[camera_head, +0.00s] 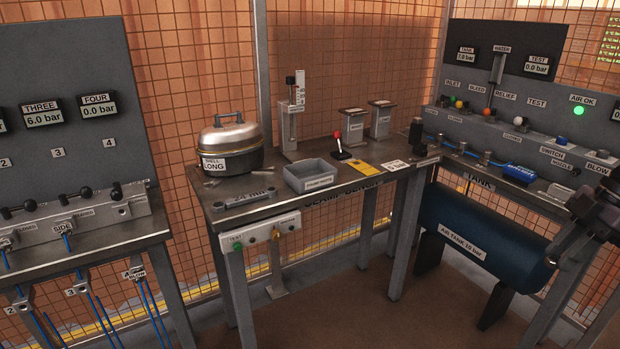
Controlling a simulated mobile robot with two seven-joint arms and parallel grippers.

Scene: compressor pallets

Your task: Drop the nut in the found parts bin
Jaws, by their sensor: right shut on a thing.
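The found parts bin is a grey open tray (311,174) with a white label on its front, standing on the middle bench. The part of its floor that I can see looks empty. My right gripper (588,190) is at the right edge of the view, dark, in front of the right-hand bench and well to the right of the bin. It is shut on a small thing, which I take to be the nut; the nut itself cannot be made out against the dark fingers. My left gripper is not in view.
A blue air tank (470,237) lies under the right bench. The floor (370,300) in front is clear.

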